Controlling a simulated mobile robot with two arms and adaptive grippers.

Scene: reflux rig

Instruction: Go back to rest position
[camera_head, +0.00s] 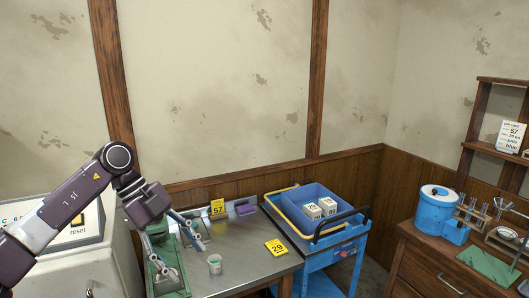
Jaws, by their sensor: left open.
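My left arm comes in from the left, and my left gripper (187,260) hangs open and empty over the left part of the metal table (240,272). Its fingers are spread, in front of a green object (175,281) that they partly hide. A small pale cup (215,264) stands just right of the fingers, seemingly apart from them. My right gripper is not in view.
A wooden cabinet (430,268) with a blue device (435,211) stands right.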

